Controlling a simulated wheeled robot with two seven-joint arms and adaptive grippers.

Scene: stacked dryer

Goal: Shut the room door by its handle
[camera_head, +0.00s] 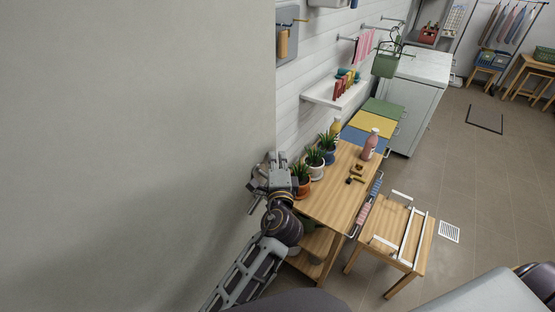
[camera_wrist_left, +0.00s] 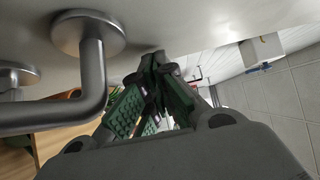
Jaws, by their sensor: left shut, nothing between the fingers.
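The room door appears to be the large plain grey-beige panel (camera_head: 130,130) filling the left of the head view. My left gripper (camera_head: 276,158) is at its right edge, fingers pointing away from me. In the left wrist view a brushed-metal lever handle (camera_wrist_left: 93,75) with a round base stands out from a pale surface at the upper left. My left gripper's fingers (camera_wrist_left: 160,62) are shut and empty, tips together, to the right of the handle and not around it. The handle is hard to make out in the head view. My right gripper is out of view.
A wooden table (camera_head: 330,205) with potted plants (camera_head: 315,163) and a bottle (camera_head: 370,144) stands just right of the left gripper. A wooden stool (camera_head: 388,225) is in front of it. A white cabinet (camera_head: 413,110) stands behind. Tiled floor (camera_head: 480,180) is open on the right.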

